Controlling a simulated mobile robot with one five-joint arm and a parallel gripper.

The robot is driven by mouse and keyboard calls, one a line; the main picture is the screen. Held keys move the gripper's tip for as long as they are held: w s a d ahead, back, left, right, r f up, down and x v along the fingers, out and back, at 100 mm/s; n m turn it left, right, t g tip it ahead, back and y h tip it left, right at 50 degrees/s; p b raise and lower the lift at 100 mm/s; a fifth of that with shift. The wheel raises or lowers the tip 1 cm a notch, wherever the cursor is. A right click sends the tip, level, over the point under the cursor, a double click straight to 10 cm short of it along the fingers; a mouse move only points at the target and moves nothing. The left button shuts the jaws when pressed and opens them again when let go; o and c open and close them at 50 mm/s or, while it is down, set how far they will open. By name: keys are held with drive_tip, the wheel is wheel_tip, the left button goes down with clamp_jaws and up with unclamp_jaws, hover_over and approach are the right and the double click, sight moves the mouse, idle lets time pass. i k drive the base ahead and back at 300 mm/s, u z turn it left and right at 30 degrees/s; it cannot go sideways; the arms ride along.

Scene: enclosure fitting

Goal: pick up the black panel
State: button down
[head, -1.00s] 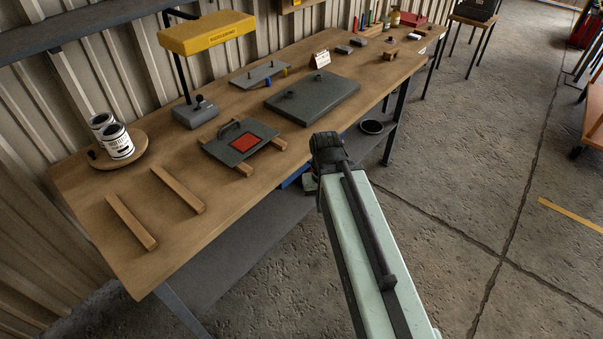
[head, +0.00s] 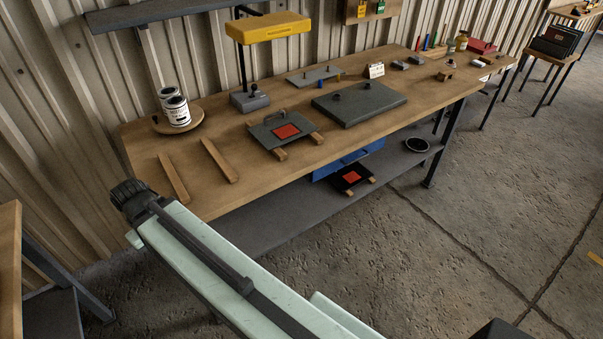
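A black panel (head: 344,182) with a red square on it lies on the grey lower shelf, below the workbench's front edge, with small wooden blocks at its front. A dark grey panel (head: 262,137) with a handle and a red square rests on two wooden strips on the bench top. My gripper is not in view. Only my pale green arm shows at the lower left, ending in a dark joint in front of the bench's left end.
A blue box (head: 325,174) stands behind the black panel on the shelf, with a black round dish (head: 416,145) to the right. The bench (head: 205,203) also carries a large grey plate (head: 365,105), two wooden strips, cans and a yellow lamp (head: 270,27). Open floor lies at right.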

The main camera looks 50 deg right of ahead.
sight(349, 176)
drive_tip(key=u, duration=0.3)
drive_tip(key=k, duration=1.2)
drive_tip(key=z, duration=1.9)
drive_tip(key=i, duration=1)
